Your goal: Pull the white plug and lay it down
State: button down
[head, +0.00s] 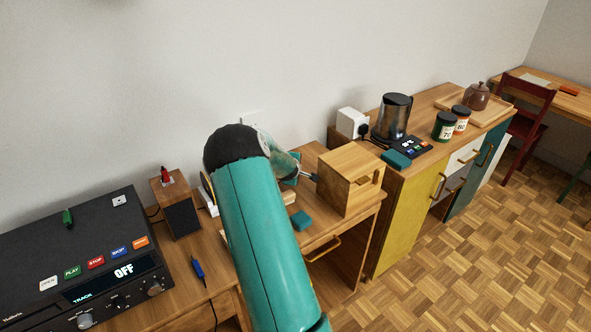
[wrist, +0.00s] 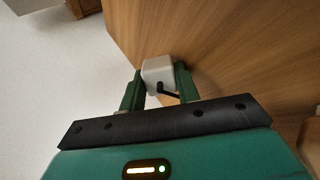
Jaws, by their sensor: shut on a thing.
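The white plug (wrist: 157,74) sits between the two green fingers of my gripper (wrist: 160,82) in the wrist view. The fingers are shut on its sides. A short black cord comes out of its near face. Brown wood lies behind and to the right of it, and white wall to the left. I cannot tell whether the plug touches the wood. In the head view my teal arm hides the plug and the gripper's fingertips. A white wall plate (head: 251,117) shows just above my arm, partly covered.
A wooden box (head: 349,181) stands right of my arm, with a small teal block (head: 301,220) before it. On the left are a black deck (head: 85,262), a speaker (head: 180,213) and a blue pen-like tool (head: 198,268).

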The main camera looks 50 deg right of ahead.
jog(key=shift+s+a+f, duration=0.1)
jog(key=shift+a+f, duration=0.05)
jog(key=shift+f, duration=0.3)
jog(key=shift+s+a+f, duration=0.1)
jog(key=shift+f, duration=0.35)
jog(key=c, duration=1.1)
grip_release()
jog(key=shift+o, duration=0.5)
jog(key=shift+w+d+r, duration=0.1)
jog(key=shift+w+r, duration=0.05)
jog(key=shift+r, duration=0.15)
jog(key=shift+o, duration=0.3)
notch_tip(320, 180, up, 6)
jog(key=shift+r, duration=0.2)
jog(key=shift+d+r, duration=0.15)
jog(key=shift+r, duration=0.05)
notch_tip(320, 180, up, 12)
jog(key=w+d+n+t+h, duration=0.1)
jog(key=w+t, duration=0.1)
jog(key=w+a+f+n+t+y, duration=0.4)
jog(key=w+a+n+t+y, duration=0.25)
jog(key=t, duration=0.45)
jog(key=w+n+h, duration=0.1)
jog(key=w, duration=0.1)
jog(key=w+d+h, duration=0.1)
jog(key=w, duration=0.2)
jog(key=shift+d+r+n, duration=0.15)
jog(key=shift+r+n, duration=0.05)
jog(key=shift+n, duration=0.15)
